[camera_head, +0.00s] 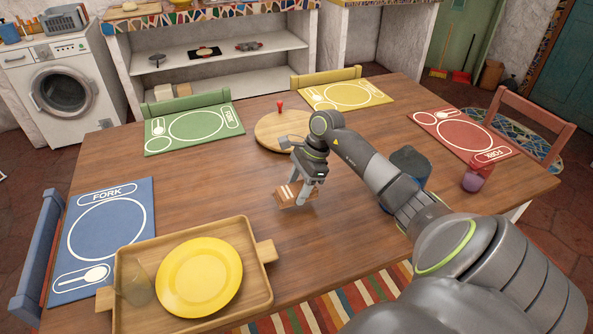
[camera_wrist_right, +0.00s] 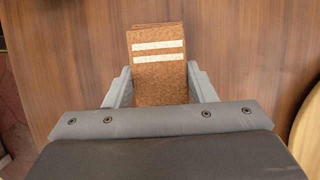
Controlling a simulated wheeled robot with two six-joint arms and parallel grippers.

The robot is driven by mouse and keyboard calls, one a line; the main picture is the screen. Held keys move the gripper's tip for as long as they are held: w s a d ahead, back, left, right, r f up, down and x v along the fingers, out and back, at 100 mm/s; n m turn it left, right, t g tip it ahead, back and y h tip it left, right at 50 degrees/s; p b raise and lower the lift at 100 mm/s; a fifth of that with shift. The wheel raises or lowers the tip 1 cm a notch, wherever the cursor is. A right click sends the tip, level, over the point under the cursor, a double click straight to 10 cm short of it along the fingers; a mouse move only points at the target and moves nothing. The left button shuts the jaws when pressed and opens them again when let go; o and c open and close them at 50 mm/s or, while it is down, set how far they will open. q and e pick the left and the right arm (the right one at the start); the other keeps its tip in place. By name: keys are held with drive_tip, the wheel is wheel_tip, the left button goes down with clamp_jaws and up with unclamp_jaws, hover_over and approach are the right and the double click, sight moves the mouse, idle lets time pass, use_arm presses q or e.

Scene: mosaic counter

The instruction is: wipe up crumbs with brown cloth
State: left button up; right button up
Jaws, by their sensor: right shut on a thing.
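A folded brown cloth with white stripes (camera_head: 291,194) is between the fingers of my right gripper (camera_head: 307,190), over the middle of the wooden table (camera_head: 235,190). In the right wrist view the cloth (camera_wrist_right: 158,70) sticks out past the fingertips, and my right gripper (camera_wrist_right: 160,88) is shut on it. The cloth is at or just above the tabletop; I cannot tell whether it touches. No crumbs can be made out in either view. My left gripper is not in view.
A wooden tray (camera_head: 252,284) with a yellow plate (camera_head: 199,277) is at the front left. A round board (camera_head: 268,133) with a red knob lies behind my right gripper. Blue (camera_head: 137,195), green (camera_head: 158,142), yellow (camera_head: 372,89) and red (camera_head: 470,122) placemats lie around the edges. A purple-pink cup (camera_head: 477,177) stands at right.

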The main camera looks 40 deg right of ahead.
wheel_tip(320, 180, up, 2)
drive_tip(key=shift+d+r+p, duration=0.1)
drive_tip(key=shift+r+p, duration=0.45)
drive_tip(key=shift+r, duration=0.95)
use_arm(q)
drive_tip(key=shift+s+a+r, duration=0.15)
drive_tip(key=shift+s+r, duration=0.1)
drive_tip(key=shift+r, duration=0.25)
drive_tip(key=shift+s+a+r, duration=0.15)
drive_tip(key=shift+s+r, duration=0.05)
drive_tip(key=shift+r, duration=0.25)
